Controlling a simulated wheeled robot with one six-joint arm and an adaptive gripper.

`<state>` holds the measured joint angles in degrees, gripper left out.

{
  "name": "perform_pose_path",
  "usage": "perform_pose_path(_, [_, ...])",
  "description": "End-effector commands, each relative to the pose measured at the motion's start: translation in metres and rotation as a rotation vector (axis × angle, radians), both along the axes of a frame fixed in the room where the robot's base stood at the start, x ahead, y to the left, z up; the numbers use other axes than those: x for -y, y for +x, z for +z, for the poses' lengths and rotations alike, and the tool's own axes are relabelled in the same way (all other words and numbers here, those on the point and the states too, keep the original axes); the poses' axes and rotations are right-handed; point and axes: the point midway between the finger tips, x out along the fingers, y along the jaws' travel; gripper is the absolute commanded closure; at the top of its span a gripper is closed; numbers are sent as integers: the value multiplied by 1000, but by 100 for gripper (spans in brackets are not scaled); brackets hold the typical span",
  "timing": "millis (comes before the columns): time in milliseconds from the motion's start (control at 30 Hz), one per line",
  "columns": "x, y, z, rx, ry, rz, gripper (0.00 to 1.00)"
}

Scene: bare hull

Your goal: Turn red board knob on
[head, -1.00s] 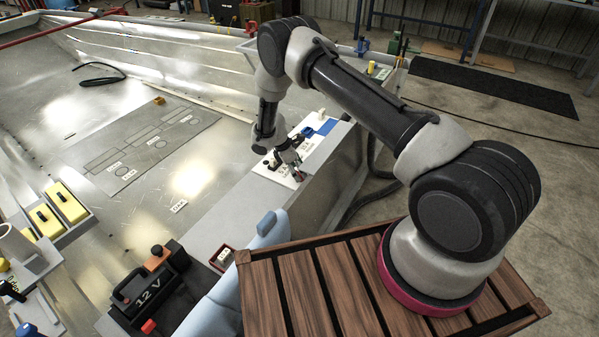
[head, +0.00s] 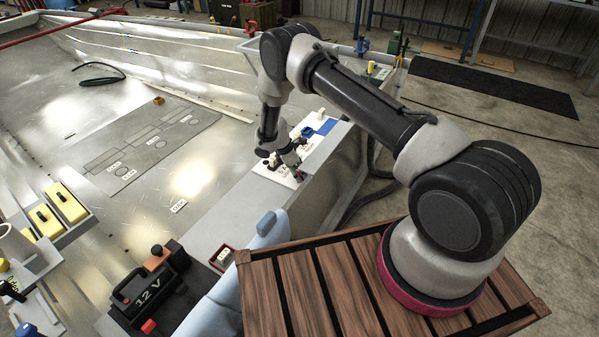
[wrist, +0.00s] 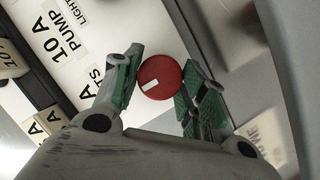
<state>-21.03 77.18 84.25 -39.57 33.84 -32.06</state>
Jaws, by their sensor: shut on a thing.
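The red board knob (wrist: 160,77) is a round cap with a short white mark. It sits between the two green-padded fingers of my gripper (wrist: 163,70) in the wrist view, and the gripper is shut on it. The white mark lies slanted, near the knob's lower left edge. In the head view my gripper (head: 297,163) reaches down at the white board (head: 269,173) on the bench edge, and the knob is hidden there by the fingers. The board carries printed labels such as "10 A PUMP" (wrist: 65,40) beside the knob.
A blue piece (head: 327,126) lies at the far end of the board. A black 12 V battery (head: 145,290) stands nearer, at lower left. A small red-rimmed box (head: 223,258) is on the bench. The hull floor at left is mostly clear.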

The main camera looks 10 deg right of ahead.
Motion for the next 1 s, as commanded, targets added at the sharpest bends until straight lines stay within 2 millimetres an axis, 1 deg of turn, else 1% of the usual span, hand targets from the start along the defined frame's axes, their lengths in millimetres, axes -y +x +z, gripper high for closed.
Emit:
perform_pose_path(167, [0, 1, 0, 0, 0, -64, 82])
perform_pose_path(367, [0, 2, 0, 1, 0, -202, 82])
perform_pose_path(1000, [2, 5, 0, 0, 1, -808, 82])
